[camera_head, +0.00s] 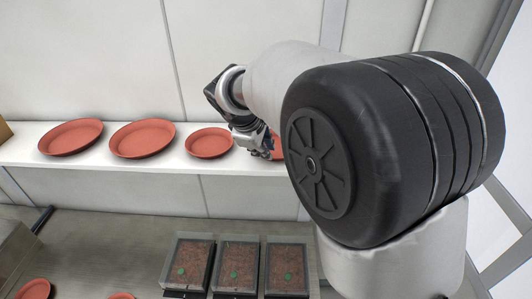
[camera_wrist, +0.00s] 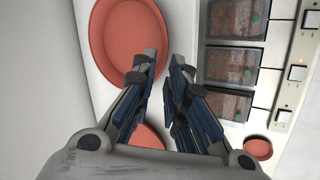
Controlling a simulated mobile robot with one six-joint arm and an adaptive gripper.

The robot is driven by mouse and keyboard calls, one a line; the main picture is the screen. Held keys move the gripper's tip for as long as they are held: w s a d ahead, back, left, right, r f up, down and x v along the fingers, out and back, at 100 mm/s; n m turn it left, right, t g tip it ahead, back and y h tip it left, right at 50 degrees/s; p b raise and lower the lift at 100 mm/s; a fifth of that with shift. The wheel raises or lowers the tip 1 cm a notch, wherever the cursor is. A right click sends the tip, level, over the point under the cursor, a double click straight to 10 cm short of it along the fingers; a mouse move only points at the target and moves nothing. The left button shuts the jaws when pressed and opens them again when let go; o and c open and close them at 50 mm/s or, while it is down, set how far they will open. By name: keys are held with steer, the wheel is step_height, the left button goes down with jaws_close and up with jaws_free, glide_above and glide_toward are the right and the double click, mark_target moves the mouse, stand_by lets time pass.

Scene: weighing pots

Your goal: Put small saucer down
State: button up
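A terracotta saucer (camera_head: 278,146) stands on the white shelf at the right, mostly hidden behind my arm in the head view. It shows as a large round saucer (camera_wrist: 122,38) at the top of the wrist view, apparently flat. My gripper (camera_wrist: 163,62) is open, with a clear gap between its fingers. In the wrist view one finger overlaps the inside of the saucer's edge and the other is outside it; I cannot tell whether they touch it. My gripper (camera_head: 266,153) also shows beside it in the head view. Another small saucer (camera_head: 209,143) stands to the left.
Two larger saucers (camera_head: 142,138) (camera_head: 71,137) stand farther left on the shelf (camera_head: 18,150). Three soil-filled trays (camera_head: 237,264) with green dots stand below on the worktop. More saucers (camera_head: 35,289) show at the lower left. The worktop's middle (camera_head: 115,245) is clear.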

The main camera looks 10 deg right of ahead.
steer(key=v, duration=0.8)
steer(key=s+d+m+y, duration=0.1)
steer(key=s+d+m, duration=0.25)
steer(key=s, duration=0.45)
steer(key=s+d+m+y, duration=0.1)
steer(key=s+d+m, duration=0.25)
steer(key=s, duration=0.55)
steer(key=s+f+m+y, duration=0.1)
steer(key=s+f+m, duration=0.4)
steer(key=s, duration=0.8)
steer(key=shift+s+d+f, duration=0.15)
steer(key=shift+s+d, duration=0.05)
steer(key=shift+d, duration=0.15)
step_height(320, 180, down, 21)
steer(key=b, duration=2.1)
steer(key=shift+a, duration=0.2)
